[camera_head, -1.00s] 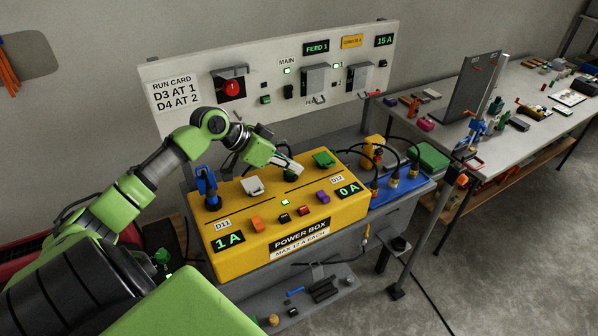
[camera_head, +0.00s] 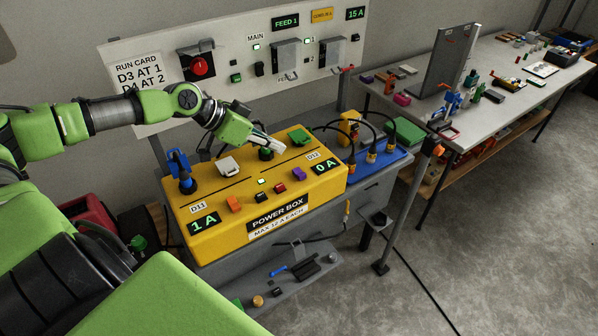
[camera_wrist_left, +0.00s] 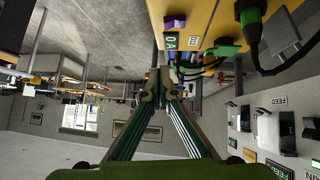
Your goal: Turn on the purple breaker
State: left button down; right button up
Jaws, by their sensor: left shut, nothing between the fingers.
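The purple breaker (camera_head: 299,174) is a small block on the right part of the yellow power box (camera_head: 228,225), beside the D12 label and the green 0 A display (camera_head: 325,166). In the left wrist view the purple breaker (camera_wrist_left: 175,22) is near the top, upside down above the display. My left gripper (camera_head: 281,147) is shut and empty, over the back of the box near the green plug (camera_head: 265,154). It is apart from the purple breaker. In the left wrist view the closed fingertips (camera_wrist_left: 160,78) point away from the camera. My right gripper is not in view.
Orange (camera_head: 233,204), black (camera_head: 262,197) and red (camera_head: 280,188) breakers sit left of the purple one. The wall panel (camera_head: 225,85) rises behind the box.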

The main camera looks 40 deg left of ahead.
pick_arm(q)
jog(key=shift+s+a+f+n+y, duration=0.1)
jog(key=shift+s+a+n+y, duration=0.15)
jog(key=shift+a, duration=0.5)
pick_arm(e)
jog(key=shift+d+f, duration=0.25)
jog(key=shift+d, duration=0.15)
pick_arm(q)
jog(key=p, duration=0.1)
send_over(299, 173)
jog(key=s, duration=0.2)
jog(key=f, duration=0.6)
jog(key=shift+w+a+f, duration=0.15)
jog(key=shift+w+f, duration=0.1)
jog(key=f, duration=0.1)
jog(key=f+p, duration=0.1)
jog(key=f, duration=0.1)
jog(key=shift+d+f, duration=0.2)
jog(key=shift+f, duration=0.1)
jog(key=shift+s+f+p, duration=0.1)
jog(key=shift+f+p, duration=0.2)
jog(key=shift+f, duration=0.2)
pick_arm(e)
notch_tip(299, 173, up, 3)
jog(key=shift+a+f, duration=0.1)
